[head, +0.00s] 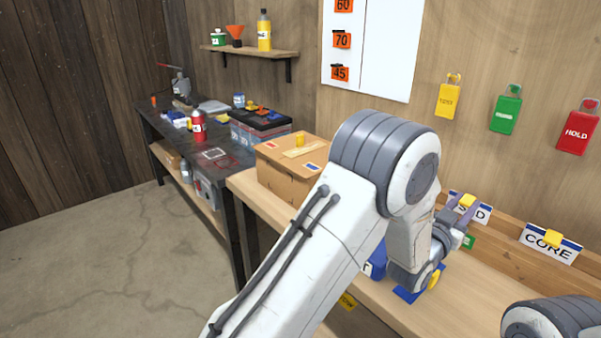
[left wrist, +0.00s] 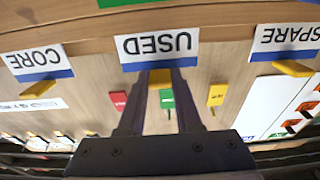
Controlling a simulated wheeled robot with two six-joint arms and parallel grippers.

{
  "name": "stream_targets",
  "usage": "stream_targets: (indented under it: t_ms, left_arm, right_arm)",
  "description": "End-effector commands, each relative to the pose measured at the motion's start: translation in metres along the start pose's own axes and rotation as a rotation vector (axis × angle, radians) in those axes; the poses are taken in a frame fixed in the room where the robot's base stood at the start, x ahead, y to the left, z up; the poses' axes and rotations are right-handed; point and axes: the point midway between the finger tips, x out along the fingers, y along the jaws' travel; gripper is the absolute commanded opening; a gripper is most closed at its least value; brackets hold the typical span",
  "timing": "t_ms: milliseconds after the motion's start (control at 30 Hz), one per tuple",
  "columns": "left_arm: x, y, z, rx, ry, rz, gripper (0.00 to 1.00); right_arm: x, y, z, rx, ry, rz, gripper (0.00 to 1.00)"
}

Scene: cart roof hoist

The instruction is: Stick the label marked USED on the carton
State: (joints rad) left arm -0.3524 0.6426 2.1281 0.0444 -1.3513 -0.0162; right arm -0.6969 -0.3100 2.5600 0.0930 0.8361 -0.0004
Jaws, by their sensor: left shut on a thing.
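The label marked USED (head: 481,212) is a white card with a blue edge and a yellow tab, partly hidden by my gripper in the head view. It shows upside down in the left wrist view (left wrist: 157,45). My left gripper (head: 465,207) is shut on its yellow tab (left wrist: 160,78). The label is at the back rail of the bench; I cannot tell whether it still touches the rail. The carton (head: 279,178) is a closed brown box on the bench left of my arm, with a yellow tab on top. My right gripper is out of view.
A CORE label (head: 550,246) stands at the right of the rail; a SPARE label (left wrist: 285,42) shows in the wrist view. Yellow, green and red tags (head: 577,130) hang on the wall. A dark bench (head: 238,158) with tools stands at the left. My arm hides mid-bench.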

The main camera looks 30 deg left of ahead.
Motion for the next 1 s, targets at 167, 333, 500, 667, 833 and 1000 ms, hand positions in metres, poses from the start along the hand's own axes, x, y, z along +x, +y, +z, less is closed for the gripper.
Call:
stream_targets:
  t_ms: [167, 333, 500, 667, 833, 1000]
  left_arm:
    - [0.001, 0.001, -0.004, 0.000, 0.000, 0.001, 0.00]
    - [0.002, 0.000, -0.010, 0.000, 0.000, 0.001, 0.00]
    - [0.002, 0.000, -0.015, 0.000, 0.001, 0.001, 0.00]
    - [0.003, 0.000, -0.020, 0.000, 0.001, 0.000, 0.00]
    - [0.004, 0.000, -0.025, 0.000, 0.001, 0.000, 0.00]
    - [0.004, 0.000, -0.030, 0.000, 0.000, 0.000, 0.00]
  right_arm:
    - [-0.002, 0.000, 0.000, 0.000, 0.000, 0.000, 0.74]
    - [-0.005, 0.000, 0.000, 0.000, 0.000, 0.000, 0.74]
    - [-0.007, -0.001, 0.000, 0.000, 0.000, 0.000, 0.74]
    - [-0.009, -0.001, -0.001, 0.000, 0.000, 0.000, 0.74]
    - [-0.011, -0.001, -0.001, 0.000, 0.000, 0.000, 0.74]
    - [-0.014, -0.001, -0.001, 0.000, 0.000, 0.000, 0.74]
